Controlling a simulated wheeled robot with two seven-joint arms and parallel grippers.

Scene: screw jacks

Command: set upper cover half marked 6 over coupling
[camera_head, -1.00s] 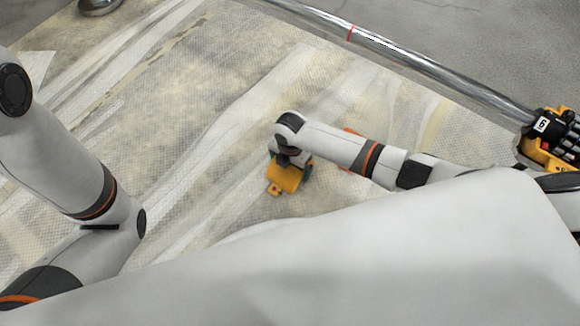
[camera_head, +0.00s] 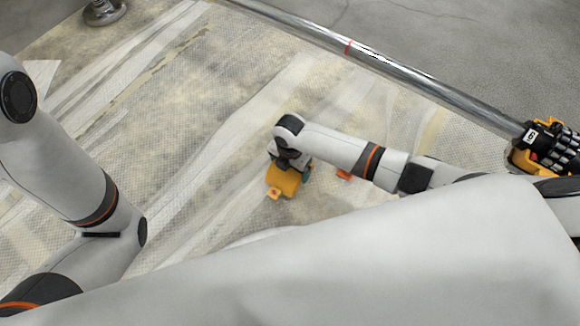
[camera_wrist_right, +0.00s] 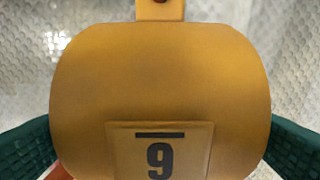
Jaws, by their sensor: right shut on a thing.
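The yellow upper cover half (camera_head: 283,181) hangs from my right gripper (camera_head: 289,163) in the head view. In the right wrist view the cover half (camera_wrist_right: 160,75) fills the middle, with a plate showing a 6 upside down, its underline on top. The teal fingers of my right gripper (camera_wrist_right: 160,135) are shut on it from both sides. The coupling (camera_head: 556,143) is at the far right of the head view, black, with a white tag marked 6 and yellow parts under it. It stands well apart from the cover half. My left gripper is out of view; only its arm shows.
A long shiny shaft (camera_head: 420,86) with a red band runs from the top to the coupling. An orange thing (camera_head: 343,175) lies partly hidden by my right arm. A round metal foot (camera_head: 104,12) stands at top left. Sheeting covers the floor, mostly clear.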

